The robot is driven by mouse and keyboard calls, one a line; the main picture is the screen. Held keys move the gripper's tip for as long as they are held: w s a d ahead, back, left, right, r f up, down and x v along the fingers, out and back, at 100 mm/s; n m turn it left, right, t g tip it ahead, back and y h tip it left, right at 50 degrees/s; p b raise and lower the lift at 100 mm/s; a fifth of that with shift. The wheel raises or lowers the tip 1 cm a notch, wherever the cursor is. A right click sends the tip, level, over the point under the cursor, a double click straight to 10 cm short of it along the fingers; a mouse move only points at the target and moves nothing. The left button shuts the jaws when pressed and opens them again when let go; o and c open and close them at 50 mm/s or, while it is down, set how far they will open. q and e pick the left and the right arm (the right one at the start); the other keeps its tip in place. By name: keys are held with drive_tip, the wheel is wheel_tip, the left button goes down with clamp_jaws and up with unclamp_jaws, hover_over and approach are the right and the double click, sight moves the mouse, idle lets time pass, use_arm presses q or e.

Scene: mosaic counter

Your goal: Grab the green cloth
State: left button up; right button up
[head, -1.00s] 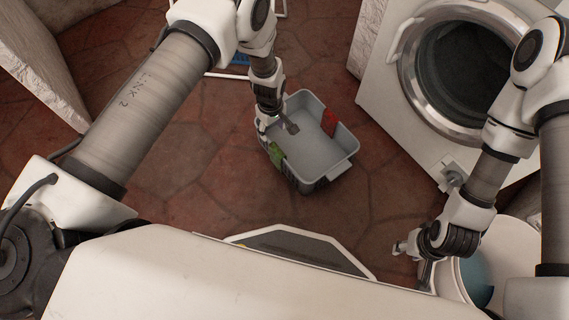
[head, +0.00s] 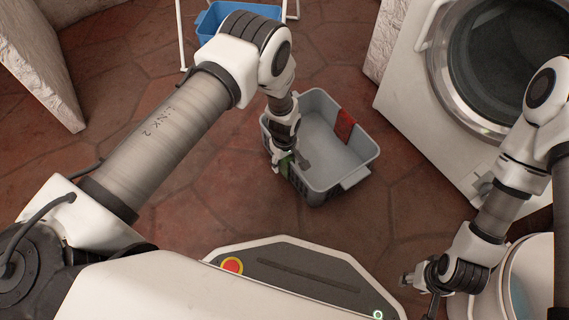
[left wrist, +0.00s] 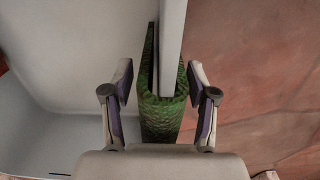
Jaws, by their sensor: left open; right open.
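The green cloth (head: 284,167) hangs over the left rim of the grey basket (head: 336,178) on the floor. In the left wrist view the cloth (left wrist: 161,118) drapes on both sides of the pale basket rim (left wrist: 172,40). My left gripper (head: 290,166) is at that rim and partly hides the cloth in the head view. In the left wrist view its open fingers (left wrist: 160,72) stand on either side of the cloth, with gaps between. My right gripper (head: 420,294) is open and empty at the lower right, beside a white bucket.
A red cloth (head: 345,125) hangs on the basket's far right rim. A white washing machine (head: 424,110) stands to the right. A white bucket (head: 538,262) is at the lower right. A blue bin (head: 209,22) in a white frame is at the back. Tiled floor left of the basket is clear.

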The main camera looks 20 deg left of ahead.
use_arm(q)
drive_tip(key=shift+r, duration=0.1)
clamp_jaws()
drive_tip(key=shift+r, duration=0.1)
